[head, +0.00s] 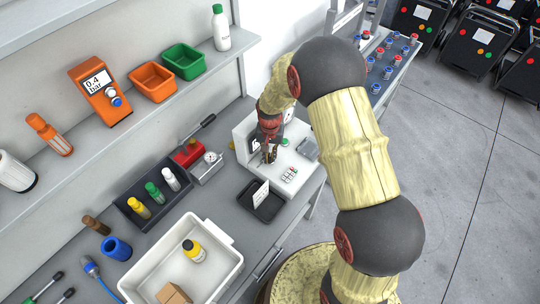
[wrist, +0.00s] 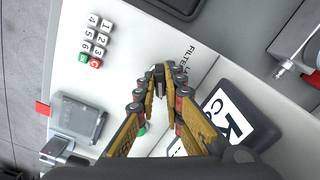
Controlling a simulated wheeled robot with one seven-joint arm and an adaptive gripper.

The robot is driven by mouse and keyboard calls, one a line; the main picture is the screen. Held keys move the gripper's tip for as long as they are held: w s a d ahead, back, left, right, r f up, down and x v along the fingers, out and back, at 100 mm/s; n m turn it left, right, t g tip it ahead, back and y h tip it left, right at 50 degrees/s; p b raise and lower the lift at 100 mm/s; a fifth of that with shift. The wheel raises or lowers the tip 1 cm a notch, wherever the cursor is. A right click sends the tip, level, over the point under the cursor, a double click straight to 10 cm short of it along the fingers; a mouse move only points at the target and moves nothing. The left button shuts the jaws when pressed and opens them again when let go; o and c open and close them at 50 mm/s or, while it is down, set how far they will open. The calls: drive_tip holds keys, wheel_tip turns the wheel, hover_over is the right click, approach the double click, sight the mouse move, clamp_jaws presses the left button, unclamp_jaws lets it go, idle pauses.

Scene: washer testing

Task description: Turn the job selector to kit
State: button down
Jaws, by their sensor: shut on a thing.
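The job selector is a small dark knob (wrist: 160,86) on the sloping white face of the tester (head: 243,130). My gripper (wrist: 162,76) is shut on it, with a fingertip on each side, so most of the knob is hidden. Printed labels show beside the fingertips in the wrist view. "FILTER" is readable and another is partly covered. I cannot tell which label the knob points to. A dark-framed display (wrist: 240,115) next to the fingers shows large letters, partly cut off. In the head view my gripper (head: 269,153) covers the knob.
A keypad (wrist: 95,40) and a grey clear-lidded block (wrist: 78,118) sit on the tester. A green button (wrist: 143,129) is close to the fingers. A black tray with a white card (head: 262,193) stands in front. A white bin (head: 232,272) and bottle rack are to the left.

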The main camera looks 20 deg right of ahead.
sight(270, 156)
idle(0.3)
drive_tip(key=c, duration=1.9)
unclamp_jaws()
wheel_tip(270, 156, up, 12)
